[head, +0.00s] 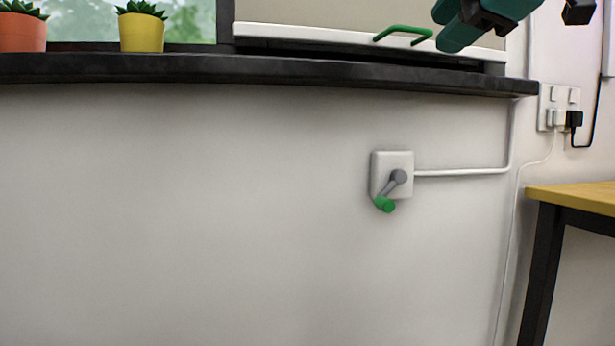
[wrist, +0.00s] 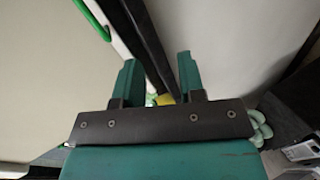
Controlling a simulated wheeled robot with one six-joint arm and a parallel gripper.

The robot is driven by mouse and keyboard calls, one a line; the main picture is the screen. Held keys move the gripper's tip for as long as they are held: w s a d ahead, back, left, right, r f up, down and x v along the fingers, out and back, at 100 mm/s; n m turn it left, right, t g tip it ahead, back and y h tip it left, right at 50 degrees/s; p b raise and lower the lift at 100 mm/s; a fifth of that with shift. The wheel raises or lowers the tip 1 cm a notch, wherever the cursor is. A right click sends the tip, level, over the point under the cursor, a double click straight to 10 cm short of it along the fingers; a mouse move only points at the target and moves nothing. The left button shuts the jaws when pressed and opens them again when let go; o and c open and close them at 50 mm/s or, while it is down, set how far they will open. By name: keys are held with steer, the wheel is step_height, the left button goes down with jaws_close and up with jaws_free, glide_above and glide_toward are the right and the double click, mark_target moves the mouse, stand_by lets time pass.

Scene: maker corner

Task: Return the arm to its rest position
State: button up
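My gripper (wrist: 158,75) shows in the wrist view with its two green fingers apart and nothing held between them. In the head view part of my teal arm end shows at the top right, cut off by the frame edge, in front of the right end of the blind. The green handle (head: 403,34) on the blind's white bottom rail (head: 310,34) is just left of it. The handle also shows in the wrist view (wrist: 90,18), left of the fingers and apart from them.
A black sill (head: 250,72) runs below the window, with an orange pot (head: 22,32) and a yellow pot (head: 141,33). A crank (head: 392,188) with a green knob sits on the wall. A socket (head: 558,106) and a yellow-topped table (head: 575,197) are at right.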

steer(key=s+a+f+m+g+p, duration=0.1)
steer(key=s+f+m+g, duration=0.1)
steer(key=f, duration=0.5)
steer(key=s+a+f+m+g+p, duration=0.1)
steer(key=a+f+m+g, duration=0.15)
steer(key=f, duration=0.55)
steer(key=s+f+m+g+p, duration=0.1)
steer(key=s+f+m+g, duration=0.15)
steer(key=f, duration=0.45)
steer(key=s+f+m+g+y+p, duration=0.1)
steer(key=s+f+m+g+p, duration=0.35)
steer(key=s+f, duration=0.75)
step_height(320, 180, up, 38)
steer(key=g+p, duration=0.1)
steer(key=p, duration=3.5)
steer(key=shift+s+a+g, duration=0.35)
steer(key=shift+s, duration=0.1)
